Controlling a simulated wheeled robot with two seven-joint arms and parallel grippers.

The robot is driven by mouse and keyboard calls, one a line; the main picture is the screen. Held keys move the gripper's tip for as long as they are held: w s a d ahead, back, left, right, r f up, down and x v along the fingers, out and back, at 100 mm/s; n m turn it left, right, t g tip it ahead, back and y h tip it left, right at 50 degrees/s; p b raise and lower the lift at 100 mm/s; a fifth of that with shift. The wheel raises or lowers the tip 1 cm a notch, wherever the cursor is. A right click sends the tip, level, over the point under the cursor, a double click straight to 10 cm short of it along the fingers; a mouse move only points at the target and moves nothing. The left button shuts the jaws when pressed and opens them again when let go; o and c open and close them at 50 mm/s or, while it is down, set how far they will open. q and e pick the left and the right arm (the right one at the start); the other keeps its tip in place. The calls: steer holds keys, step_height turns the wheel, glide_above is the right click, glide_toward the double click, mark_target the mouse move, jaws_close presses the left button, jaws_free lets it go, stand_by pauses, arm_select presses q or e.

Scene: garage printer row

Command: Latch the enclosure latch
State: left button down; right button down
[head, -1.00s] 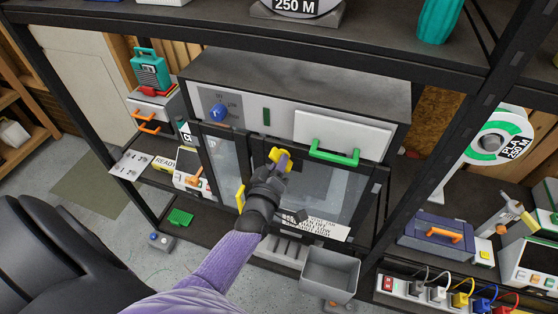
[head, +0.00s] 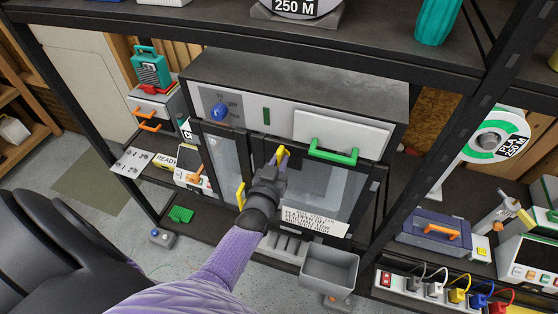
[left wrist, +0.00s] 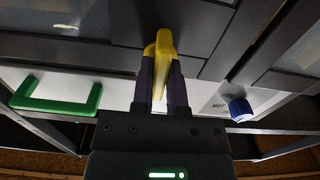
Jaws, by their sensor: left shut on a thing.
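My left gripper (head: 284,162) is shut on the latch. In the left wrist view the latch (left wrist: 164,42) sits between the two fingers of my left gripper (left wrist: 160,78), which cover its lower part. A yellow door handle (head: 240,196) is on the left door, beside my wrist. My right gripper is not in view.
A green handle (head: 333,155) is on the white panel right of the latch, and a blue knob (head: 218,112) is to the left. A grey bin (head: 330,268) hangs below the doors. Black shelf posts flank the enclosure.

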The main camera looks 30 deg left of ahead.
arm_select(q)
steer(key=shift+f+m, duration=0.1)
steer(key=shift+m, duration=0.2)
stand_by(0.4)
steer(key=c, duration=0.6)
jaws_free()
steer(key=shift+c, duration=0.2)
steer(key=v, duration=1)
steer(key=shift+p, duration=0.35)
